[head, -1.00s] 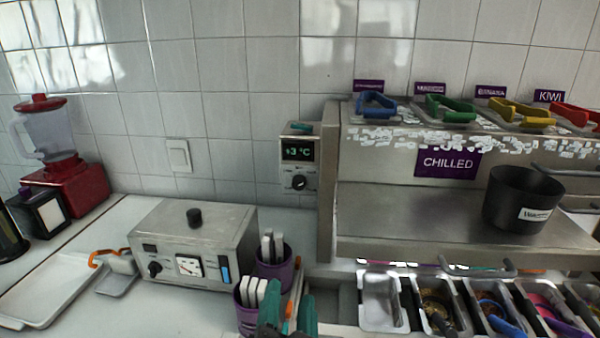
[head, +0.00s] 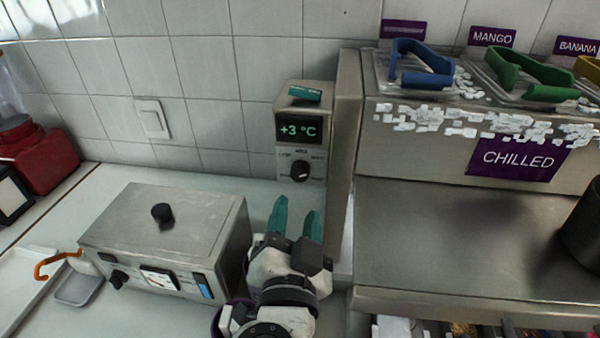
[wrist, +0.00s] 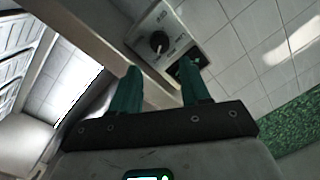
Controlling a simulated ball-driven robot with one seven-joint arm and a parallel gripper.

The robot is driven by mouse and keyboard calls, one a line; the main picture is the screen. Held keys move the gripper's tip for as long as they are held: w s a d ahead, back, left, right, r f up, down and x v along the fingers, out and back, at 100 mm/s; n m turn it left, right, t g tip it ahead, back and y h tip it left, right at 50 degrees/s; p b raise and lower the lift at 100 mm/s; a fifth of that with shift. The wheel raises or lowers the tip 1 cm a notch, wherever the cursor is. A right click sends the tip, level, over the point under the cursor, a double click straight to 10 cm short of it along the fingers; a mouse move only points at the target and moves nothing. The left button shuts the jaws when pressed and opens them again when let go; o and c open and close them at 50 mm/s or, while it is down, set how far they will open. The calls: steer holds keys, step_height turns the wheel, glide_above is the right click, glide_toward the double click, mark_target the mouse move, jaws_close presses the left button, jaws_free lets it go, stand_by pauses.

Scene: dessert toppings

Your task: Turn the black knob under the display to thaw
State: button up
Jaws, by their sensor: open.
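The black knob (head: 300,171) sits on a small grey control box (head: 288,96) on the tiled wall, under a dark display (head: 302,129) reading +3 °C. A small label above the knob seems to read HOLD; the side labels are too small to read. In the wrist view the knob (wrist: 159,41) shows beyond the fingertips, with the display partly behind the right finger. My gripper (head: 296,222) has two teal fingers, apart and empty. It is below the knob in the head view and does not appear to touch it. The gripper (wrist: 158,82) also shows in the wrist view.
A steel chilled cabinet (head: 430,245) stands close on the right, its side edge beside the control box. A steel box with a meter and its own knobs (head: 165,230) stands on the counter to the left. A teal object (head: 304,93) lies on the control box.

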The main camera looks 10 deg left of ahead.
mark_target(300, 177)
steer(key=w, duration=0.3)
steer(key=w+p, duration=0.1)
steer(key=w, duration=0.5)
steer(key=shift+a, duration=0.25)
steer(key=c, duration=0.8)
